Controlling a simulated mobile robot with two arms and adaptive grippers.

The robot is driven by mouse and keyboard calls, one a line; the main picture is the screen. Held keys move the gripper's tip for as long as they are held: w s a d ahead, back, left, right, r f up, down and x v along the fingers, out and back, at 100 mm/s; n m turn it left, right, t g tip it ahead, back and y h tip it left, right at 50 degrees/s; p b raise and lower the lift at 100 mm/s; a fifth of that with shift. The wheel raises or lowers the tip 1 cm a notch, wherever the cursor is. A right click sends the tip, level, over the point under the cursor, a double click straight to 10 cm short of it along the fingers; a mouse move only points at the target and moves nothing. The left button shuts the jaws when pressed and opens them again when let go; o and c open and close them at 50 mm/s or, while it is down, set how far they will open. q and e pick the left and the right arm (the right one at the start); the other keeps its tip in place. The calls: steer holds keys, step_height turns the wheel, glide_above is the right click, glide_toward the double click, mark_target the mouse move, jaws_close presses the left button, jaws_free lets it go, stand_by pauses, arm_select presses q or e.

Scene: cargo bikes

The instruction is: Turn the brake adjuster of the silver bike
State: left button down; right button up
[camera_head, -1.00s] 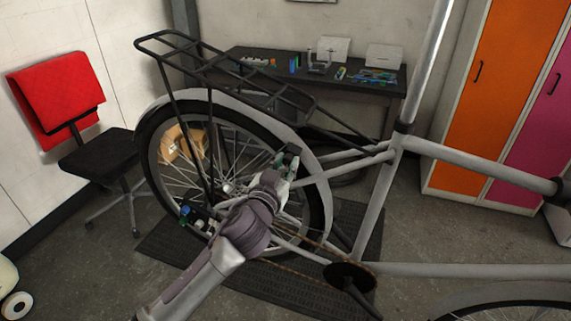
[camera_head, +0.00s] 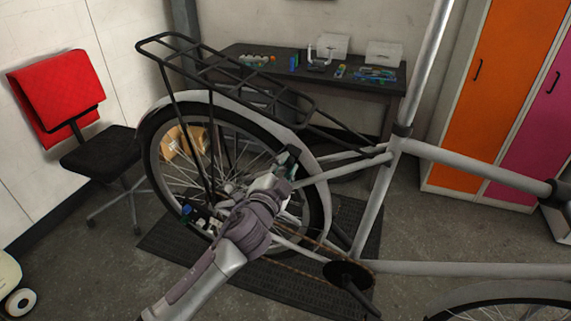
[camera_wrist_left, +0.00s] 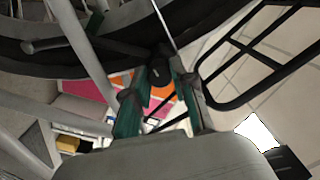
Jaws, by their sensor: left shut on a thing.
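The silver bike (camera_head: 372,205) stands across the head view, its rear wheel at left. My left gripper (camera_head: 287,163) is at the upper right part of that wheel, beside the frame tubes. In the left wrist view, my left gripper (camera_wrist_left: 163,95) has its two green-lined fingers close around a small dark round part (camera_wrist_left: 159,73), which appears to be the brake adjuster. A thin cable or rod runs up from it. In the head view this part is hidden by my gripper. My right gripper is in neither current view.
A black rear rack (camera_head: 225,75) juts out above the wheel. A dark workbench (camera_head: 375,90) with tools stands behind the bike. A black chair with a red cloth (camera_head: 60,95) is at left. Orange and pink lockers (camera_head: 480,100) stand at right. A dark mat (camera_head: 300,285) lies below the bike.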

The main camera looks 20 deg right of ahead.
arm_select(q)
steer(key=shift+m, duration=1)
steer(key=c, duration=0.9)
jaws_free()
steer(key=shift+c, duration=0.2)
steer(key=v, duration=1.2)
